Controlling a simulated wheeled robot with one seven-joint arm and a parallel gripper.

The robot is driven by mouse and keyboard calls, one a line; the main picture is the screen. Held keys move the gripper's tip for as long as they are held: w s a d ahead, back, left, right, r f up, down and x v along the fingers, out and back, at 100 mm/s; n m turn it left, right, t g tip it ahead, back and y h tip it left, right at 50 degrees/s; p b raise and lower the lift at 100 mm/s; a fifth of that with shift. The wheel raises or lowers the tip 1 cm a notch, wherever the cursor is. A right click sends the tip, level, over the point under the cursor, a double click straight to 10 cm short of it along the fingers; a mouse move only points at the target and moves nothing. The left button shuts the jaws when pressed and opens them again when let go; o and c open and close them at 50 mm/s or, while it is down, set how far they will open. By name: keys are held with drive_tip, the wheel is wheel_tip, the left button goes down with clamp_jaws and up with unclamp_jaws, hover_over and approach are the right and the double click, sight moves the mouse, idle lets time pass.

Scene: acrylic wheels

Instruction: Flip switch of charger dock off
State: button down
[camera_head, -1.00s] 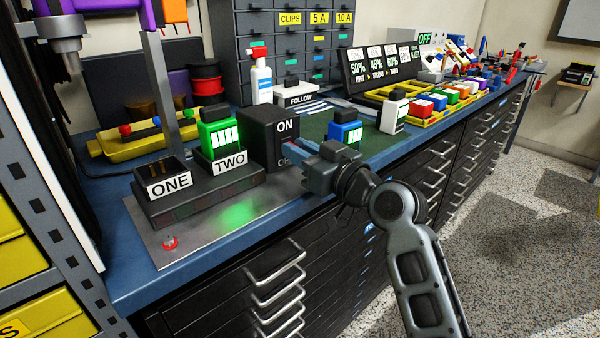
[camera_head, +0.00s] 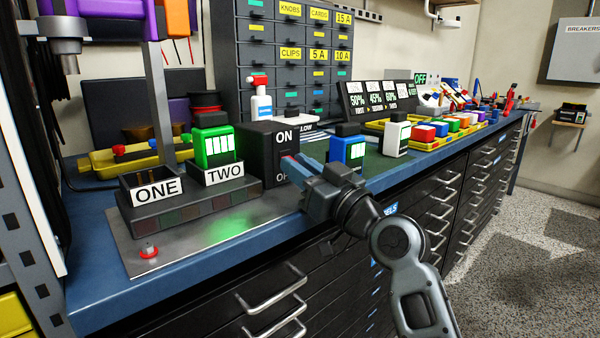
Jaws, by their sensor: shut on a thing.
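The charger dock (camera_head: 180,207) is a dark block with two slots labelled ONE and TWO, on a grey metal plate. Slot ONE looks empty.
A blue battery (camera_head: 347,149) stands just right of my gripper, and a white one (camera_head: 396,138) beyond it. A red button (camera_head: 149,249) sits on the plate's front corner. Behind are a spray bottle (camera_head: 261,100) and a drawer cabinet (camera_head: 295,70).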

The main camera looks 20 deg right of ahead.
drive_tip(key=c, duration=1)
unclamp_jaws()
drive_tip(key=v, duration=0.7)
drive_tip(key=shift+s+d, duration=0.15)
drive_tip(key=shift+s, duration=0.25)
drive_tip(key=shift+f, duration=0.1)
